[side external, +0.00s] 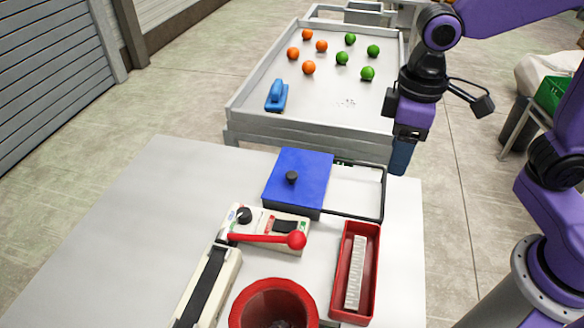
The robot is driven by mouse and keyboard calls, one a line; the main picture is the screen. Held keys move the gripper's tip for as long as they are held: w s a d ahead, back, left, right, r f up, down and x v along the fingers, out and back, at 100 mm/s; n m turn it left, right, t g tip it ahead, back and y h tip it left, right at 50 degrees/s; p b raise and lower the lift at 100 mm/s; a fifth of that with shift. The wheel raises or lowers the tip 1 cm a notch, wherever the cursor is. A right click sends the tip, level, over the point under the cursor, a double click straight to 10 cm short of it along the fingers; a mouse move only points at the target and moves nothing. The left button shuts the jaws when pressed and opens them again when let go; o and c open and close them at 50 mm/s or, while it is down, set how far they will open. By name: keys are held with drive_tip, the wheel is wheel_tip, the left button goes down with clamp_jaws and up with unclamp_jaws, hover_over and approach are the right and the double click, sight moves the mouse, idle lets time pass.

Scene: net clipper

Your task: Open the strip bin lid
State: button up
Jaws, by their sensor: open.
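A blue square lid (308,168) with a black knob (291,177) sits flat on a dark box (300,209) at the back of the white table. I take this to be the strip bin lid. My gripper (400,170) points down near the table's back right corner, to the right of the lid and apart from it. Nothing shows in its jaws; the gap between its fingers is hard to see from this side. The inside of the box is hidden under the lid.
A black-rimmed white tray (380,195) lies between lid and gripper. In front are a clipper with a red lever (268,239), a red box (372,262) holding a pale strip, and a red bucket (247,298). The table's left side (130,230) is clear.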

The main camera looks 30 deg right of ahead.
sight(291, 174)
drive_tip(key=w+a+r+m, duration=0.1)
drive_tip(key=w+a+m, duration=0.35)
drive_tip(key=w, duration=0.45)
drive_tip(key=w+a+r+m, duration=0.1)
drive_tip(key=w+a+m, duration=0.35)
drive_tip(key=w, duration=0.55)
drive_tip(key=shift+n, duration=0.5)
drive_tip(key=f, duration=1.7)
drive_tip(key=shift+s+a+f, duration=0.1)
drive_tip(key=shift+a+f, duration=0.2)
drive_tip(key=shift+a, duration=0.05)
